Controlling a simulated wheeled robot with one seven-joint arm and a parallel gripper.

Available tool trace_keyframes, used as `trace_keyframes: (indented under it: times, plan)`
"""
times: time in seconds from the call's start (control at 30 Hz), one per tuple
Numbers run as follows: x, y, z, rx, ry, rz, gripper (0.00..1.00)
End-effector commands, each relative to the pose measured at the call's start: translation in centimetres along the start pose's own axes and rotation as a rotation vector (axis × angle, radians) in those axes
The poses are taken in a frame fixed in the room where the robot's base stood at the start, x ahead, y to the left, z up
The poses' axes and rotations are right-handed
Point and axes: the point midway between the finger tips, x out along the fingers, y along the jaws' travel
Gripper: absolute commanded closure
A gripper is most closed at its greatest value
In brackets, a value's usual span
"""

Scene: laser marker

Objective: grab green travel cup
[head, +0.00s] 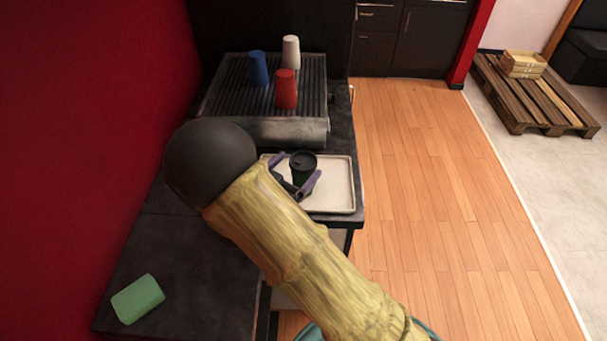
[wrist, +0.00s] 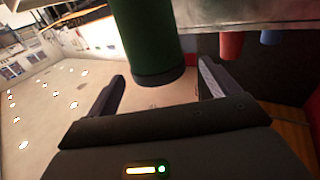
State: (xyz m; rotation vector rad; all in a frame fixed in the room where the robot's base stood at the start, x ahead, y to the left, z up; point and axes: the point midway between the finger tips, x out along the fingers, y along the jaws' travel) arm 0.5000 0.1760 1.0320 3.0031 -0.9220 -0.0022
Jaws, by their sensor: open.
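The green travel cup (head: 304,173) stands upright on a pale tray (head: 338,190) on the counter, with a dark lid on top. In the wrist view the cup (wrist: 147,38) appears as a dark green cylinder with a black rim, between and beyond the finger tips. My gripper (head: 295,169) is open, with one finger on each side of the cup in the head view. The wrist view shows a clear gap between the fingers (wrist: 162,78), and neither finger visibly touches the cup. My gripper and arm hide part of the cup's lower body and the tray.
Behind the tray, a ribbed metal machine (head: 235,125) carries a blue cup (head: 258,68), a red cup (head: 286,89) and a white cup (head: 291,52). A green sponge (head: 138,299) lies on the dark counter (head: 185,255) at near left. A red wall borders the left.

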Motion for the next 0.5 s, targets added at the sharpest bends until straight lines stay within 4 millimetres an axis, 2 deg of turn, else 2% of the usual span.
trace_keyframes:
  times: [0.33, 0.5]
  plan:
    - [0.3, 0.1, 0.0, 0.000, 0.000, 0.002, 0.13]
    - [2.0, 0.2, -0.2, -0.002, 0.002, 0.005, 0.13]
